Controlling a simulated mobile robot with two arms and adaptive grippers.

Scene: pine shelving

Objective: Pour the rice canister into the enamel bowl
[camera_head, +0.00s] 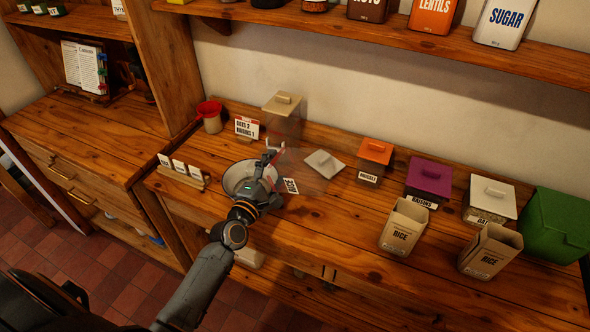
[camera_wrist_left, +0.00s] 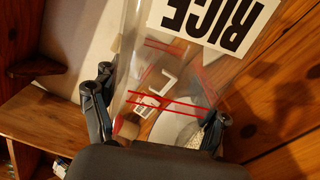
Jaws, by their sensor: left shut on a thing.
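My left gripper (camera_head: 272,160) is shut on a clear rice canister (camera_head: 312,172), in front of the white enamel bowl (camera_head: 232,178) and partly hiding it. The canister is see-through with a white label. In the left wrist view the canister (camera_wrist_left: 150,65) lies between the fingers of my left gripper (camera_wrist_left: 160,115), its RICE label (camera_wrist_left: 205,20) upside down and red lines across its wall. White grains (camera_wrist_left: 194,136) show near the right finger; I cannot tell whether they are in the canister or the bowl. My right gripper is not in view.
A pale lid (camera_head: 324,163) lies on the counter. Two open beige RICE boxes (camera_head: 403,228) (camera_head: 490,250) stand at the right, with an orange-lidded box (camera_head: 375,158), a purple-lidded raisins box (camera_head: 429,178) and a green bin (camera_head: 553,226). Left are a card holder (camera_head: 183,176) and red-topped cup (camera_head: 211,116).

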